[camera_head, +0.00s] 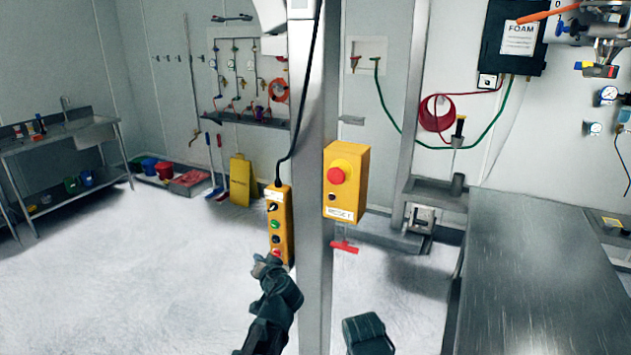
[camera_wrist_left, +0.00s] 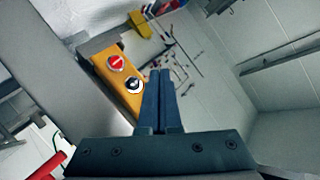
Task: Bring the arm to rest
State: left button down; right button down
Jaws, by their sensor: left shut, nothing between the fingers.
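My left gripper (camera_head: 266,266) is low in the middle of the head view, in front of the lower end of a hanging yellow pendant (camera_head: 281,228). In the left wrist view its two dark fingers (camera_wrist_left: 161,74) are together with nothing between them. A yellow control box (camera_wrist_left: 119,79) with a red button and a black switch shows just left of the fingertips there. I cannot tell whether the fingers touch it. A dark part of mine (camera_head: 367,335) shows at the bottom edge of the head view; no right gripper fingers are visible.
A yellow box with a red stop button (camera_head: 346,182) is on the steel post (camera_head: 314,280) beside the pendant. A steel table (camera_head: 535,270) stands at the right. A sink bench (camera_head: 65,135) is at the far left.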

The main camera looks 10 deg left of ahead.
pick_arm(q)
jog(key=s+d+f+m+g+h, duration=0.1)
jog(key=s+d+f+g, duration=0.3)
jog(key=s, duration=0.4)
jog(key=s+d+f+m+g+h, duration=0.1)
jog(key=s+d+f+g+h, duration=0.2)
jog(key=s+d+f, duration=0.3)
jog(key=s+d+f+g+h, duration=0.2)
jog(key=s+d+f+g, duration=0.3)
jog(key=s, duration=0.7)
jog(key=shift+s+d+m+g, duration=0.15)
jog(key=shift+d+m+g, duration=0.2)
jog(key=shift+d, duration=0.7)
